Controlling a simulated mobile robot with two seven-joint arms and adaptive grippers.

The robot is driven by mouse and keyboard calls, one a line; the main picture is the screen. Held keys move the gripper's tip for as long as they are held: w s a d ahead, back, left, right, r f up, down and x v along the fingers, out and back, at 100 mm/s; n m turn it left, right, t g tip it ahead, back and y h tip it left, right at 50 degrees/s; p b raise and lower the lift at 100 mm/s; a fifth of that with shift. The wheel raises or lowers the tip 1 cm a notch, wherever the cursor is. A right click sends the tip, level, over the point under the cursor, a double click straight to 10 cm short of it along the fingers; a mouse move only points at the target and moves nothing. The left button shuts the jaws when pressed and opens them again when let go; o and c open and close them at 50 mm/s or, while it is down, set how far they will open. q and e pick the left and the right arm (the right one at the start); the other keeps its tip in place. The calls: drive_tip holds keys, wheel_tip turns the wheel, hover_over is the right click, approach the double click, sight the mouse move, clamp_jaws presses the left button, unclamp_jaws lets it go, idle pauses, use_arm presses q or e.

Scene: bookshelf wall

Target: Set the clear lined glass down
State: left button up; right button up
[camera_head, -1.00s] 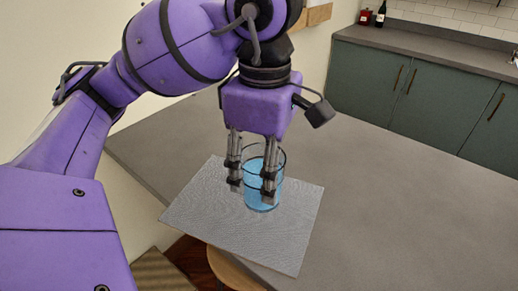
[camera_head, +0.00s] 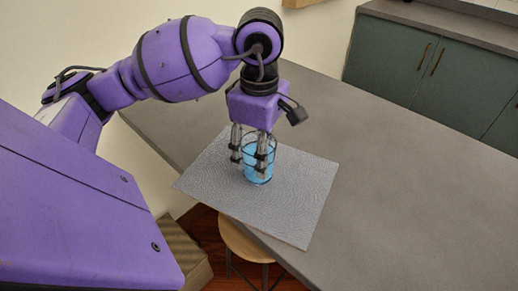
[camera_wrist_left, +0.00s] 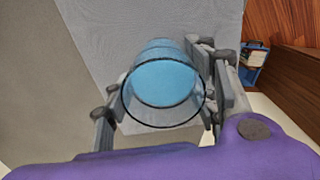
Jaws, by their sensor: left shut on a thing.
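The clear lined glass (camera_head: 257,172) looks blue inside and has a dark rim. It is upright over the grey placemat (camera_head: 300,215). My left gripper (camera_head: 249,155) comes down from above, with its fingers shut on the glass on both sides. In the left wrist view the glass (camera_wrist_left: 165,82) sits between the two fingers, its open rim towards the camera, with the grey mat (camera_wrist_left: 125,30) behind it. I cannot tell whether its base touches the mat. My right gripper is not in view.
The grey table (camera_head: 400,200) is bare to the right of and behind the mat. A round wooden stool (camera_head: 243,243) stands below the table's front edge. Green cabinets (camera_head: 465,85) stand at the back right.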

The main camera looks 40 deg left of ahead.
use_arm(q)
drive_tip(key=shift+f, duration=0.2)
drive_tip(key=o, duration=1.5)
drive_tip(key=shift+o, duration=0.3)
drive_tip(key=shift+r, duration=0.15)
drive_tip(key=shift+r, duration=0.25)
wheel_tip(320, 180, up, 12)
drive_tip(key=shift+f, duration=0.15)
